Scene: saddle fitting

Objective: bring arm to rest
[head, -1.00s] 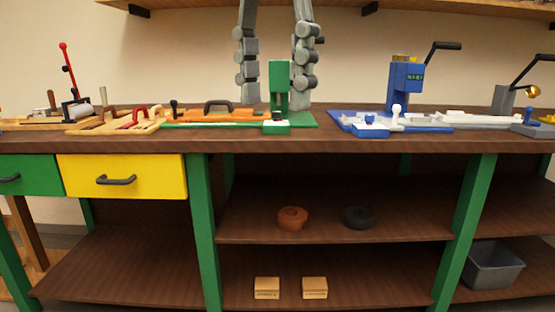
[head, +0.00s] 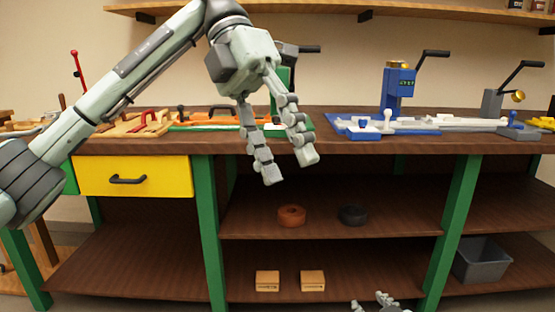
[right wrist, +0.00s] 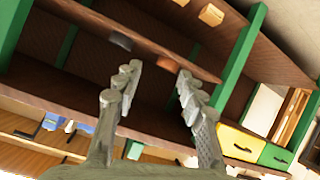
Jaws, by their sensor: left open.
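My left arm reaches in from the left in the head view. Its gripper (head: 290,170) points down in front of the workbench's front edge, fingers apart with nothing between them. It hides part of the green press (head: 283,90) and its fixture. My right gripper (head: 376,304) just shows at the bottom edge of the head view, low in front of the bench. In the right wrist view the right gripper (right wrist: 159,72) has its two fingers well apart and empty, with the bench shelves beyond, seen tilted.
The workbench (head: 375,146) carries a blue press (head: 398,88), a grey press (head: 491,107) and wooden fixtures at left.

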